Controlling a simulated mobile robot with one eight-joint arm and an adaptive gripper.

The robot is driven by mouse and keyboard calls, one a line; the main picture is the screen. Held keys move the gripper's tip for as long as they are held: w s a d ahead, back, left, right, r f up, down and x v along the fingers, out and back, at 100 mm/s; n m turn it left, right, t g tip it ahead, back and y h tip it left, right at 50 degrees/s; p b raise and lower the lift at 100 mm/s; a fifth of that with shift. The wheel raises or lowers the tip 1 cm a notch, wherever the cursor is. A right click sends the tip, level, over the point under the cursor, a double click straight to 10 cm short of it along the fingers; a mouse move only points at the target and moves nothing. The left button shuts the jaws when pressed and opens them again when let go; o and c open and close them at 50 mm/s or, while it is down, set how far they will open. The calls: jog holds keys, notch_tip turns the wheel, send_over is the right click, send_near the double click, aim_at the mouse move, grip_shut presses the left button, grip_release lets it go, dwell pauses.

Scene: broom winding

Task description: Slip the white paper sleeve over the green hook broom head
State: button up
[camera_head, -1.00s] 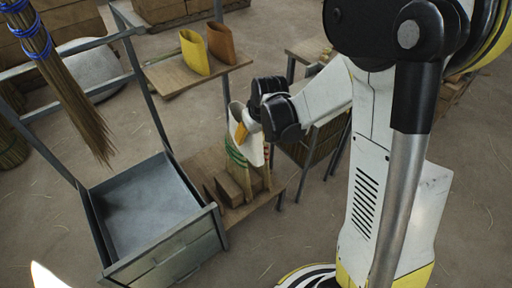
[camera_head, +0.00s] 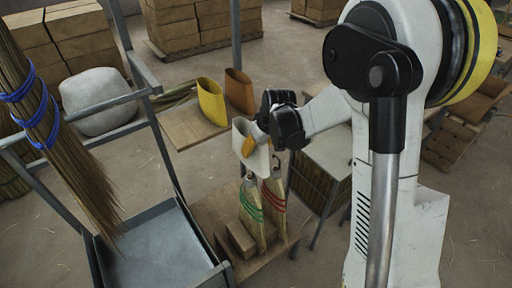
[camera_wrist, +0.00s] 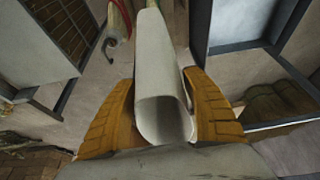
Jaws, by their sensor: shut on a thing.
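My gripper (camera_head: 254,141) is shut on the white paper sleeve (camera_head: 260,160), its orange fingers on either side. In the wrist view the sleeve (camera_wrist: 163,65) is a tapered tube with its wide open end towards the camera. The green-banded broom head (camera_head: 249,208) stands upright on the low wooden stand, below the sleeve in the head view. Its top meets the sleeve's lower edge in the picture; I cannot tell whether they touch. In the wrist view the sleeve hides most of what lies beyond it. A red-banded broom head (camera_head: 274,200) stands close on the right.
A yellow sleeve (camera_head: 211,101) and a brown sleeve (camera_head: 239,91) stand on a small shelf behind. A metal tray (camera_head: 160,250) is at the lower left. A blue-bound broom (camera_head: 45,120) hangs at the left. Wooden blocks (camera_head: 238,238) sit beside the brooms.

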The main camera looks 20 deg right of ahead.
jog(key=shift+f, duration=0.25)
jog(key=b, duration=0.7)
send_over(257, 197)
notch_tip(257, 197, down, 7)
jog(key=shift+w+a+f, duration=0.15)
jog(key=shift+f, duration=0.05)
dwell(0.6)
jog(key=shift+f+b, duration=3.55)
jog(key=shift+f, duration=0.95)
jog(key=shift+f, duration=0.1)
jog(key=shift+f+b, duration=3.3)
jog(key=shift+f, duration=0.5)
jog(key=shift+f+b, duration=0.4)
jog(key=shift+f, duration=2.2)
